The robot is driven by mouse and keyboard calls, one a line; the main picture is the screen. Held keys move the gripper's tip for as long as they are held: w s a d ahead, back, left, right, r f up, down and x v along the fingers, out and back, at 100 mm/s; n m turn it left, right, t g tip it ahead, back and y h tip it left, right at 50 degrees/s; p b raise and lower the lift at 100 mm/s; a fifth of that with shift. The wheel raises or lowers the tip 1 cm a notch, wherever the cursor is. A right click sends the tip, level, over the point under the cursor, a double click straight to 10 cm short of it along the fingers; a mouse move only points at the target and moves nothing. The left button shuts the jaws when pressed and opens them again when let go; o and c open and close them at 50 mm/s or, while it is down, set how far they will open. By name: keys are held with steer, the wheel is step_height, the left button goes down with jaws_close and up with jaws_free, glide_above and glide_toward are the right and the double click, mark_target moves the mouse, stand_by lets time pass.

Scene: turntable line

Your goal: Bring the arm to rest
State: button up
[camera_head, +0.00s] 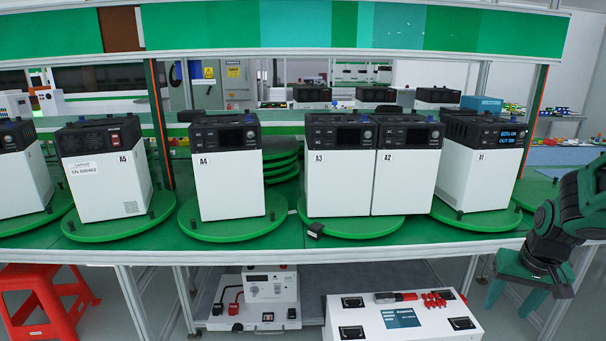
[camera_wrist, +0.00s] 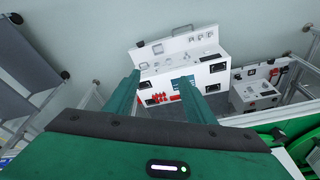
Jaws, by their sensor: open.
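My gripper (camera_head: 514,298) hangs at the right of the head view, in front of the table's front edge and pointing down. In the wrist view my gripper (camera_wrist: 159,80) has its two green fingers apart with nothing between them. My arm (camera_head: 575,215) comes in from the right edge of the head view, bent at the wrist. Below the fingers in the wrist view lies a white test box (camera_wrist: 212,74) with red connectors, well beyond the fingertips.
White units with dark tops, such as A4 (camera_head: 228,185), A3 (camera_head: 338,180) and A1 (camera_head: 478,175), stand on green turntables (camera_head: 235,230) along the green table. A white box (camera_head: 400,325) and a grey-white device (camera_head: 255,300) sit below. A red stool (camera_head: 50,300) stands left.

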steer(key=s+a+r+m+g, duration=0.1)
steer(key=s+a+r, duration=0.2)
steer(key=s, duration=0.7)
steer(key=s+a+r+g+y, duration=0.1)
steer(key=s+a+r, duration=0.2)
steer(key=s, duration=0.7)
steer(key=shift+s+r+m, duration=0.25)
steer(key=shift+s+m, duration=0.15)
steer(key=shift+w+f+g, duration=0.25)
steer(key=shift+w+g, duration=0.05)
steer(key=shift+w, duration=0.35)
steer(key=shift+c, duration=0.4)
